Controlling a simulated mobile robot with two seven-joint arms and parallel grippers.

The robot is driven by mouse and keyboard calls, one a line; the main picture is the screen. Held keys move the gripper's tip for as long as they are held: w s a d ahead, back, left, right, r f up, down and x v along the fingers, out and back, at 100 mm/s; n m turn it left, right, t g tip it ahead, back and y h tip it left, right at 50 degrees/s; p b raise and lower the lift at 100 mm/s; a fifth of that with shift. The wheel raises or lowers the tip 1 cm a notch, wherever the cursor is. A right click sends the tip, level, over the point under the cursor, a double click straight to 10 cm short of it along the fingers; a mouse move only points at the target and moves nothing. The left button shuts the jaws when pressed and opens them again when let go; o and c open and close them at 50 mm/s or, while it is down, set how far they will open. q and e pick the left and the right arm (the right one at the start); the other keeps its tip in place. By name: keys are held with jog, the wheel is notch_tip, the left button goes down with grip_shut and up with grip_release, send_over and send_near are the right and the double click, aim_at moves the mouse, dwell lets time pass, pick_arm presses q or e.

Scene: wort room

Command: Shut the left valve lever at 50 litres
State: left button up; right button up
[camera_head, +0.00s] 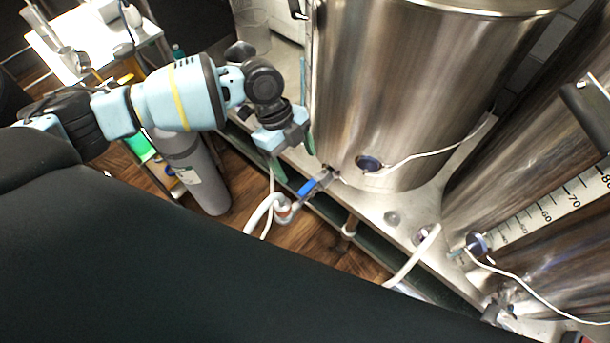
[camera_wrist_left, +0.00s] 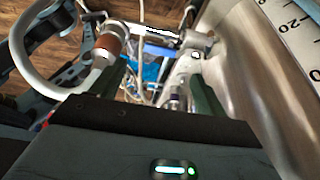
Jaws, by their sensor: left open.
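The left valve has a blue lever (camera_head: 308,187) at the lower front of the left steel tank (camera_head: 400,80), beside a white hose. My left gripper (camera_head: 294,162) is open and empty, above and just left of the lever, with its green fingers apart. In the left wrist view, the fingers (camera_wrist_left: 158,90) frame blue and metal parts; I cannot tell which blue part is the lever. The valve body (camera_wrist_left: 197,42) joins the tank there. My right gripper is out of view.
White hose (camera_head: 262,212) hangs by the valve below the shelf edge. A grey gas cylinder (camera_head: 200,175) stands on the wood floor at left. A second tank (camera_head: 540,170) with a numbered scale stands at right.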

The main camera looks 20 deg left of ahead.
aim_at(306, 186)
pick_arm(q)
jog(key=x, duration=0.5)
jog(key=shift+f, duration=0.1)
jog(key=shift+d+f, duration=0.25)
jog(key=shift+f, duration=0.5)
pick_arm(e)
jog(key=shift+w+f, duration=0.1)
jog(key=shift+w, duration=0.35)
pick_arm(q)
jog(key=c, duration=1.4)
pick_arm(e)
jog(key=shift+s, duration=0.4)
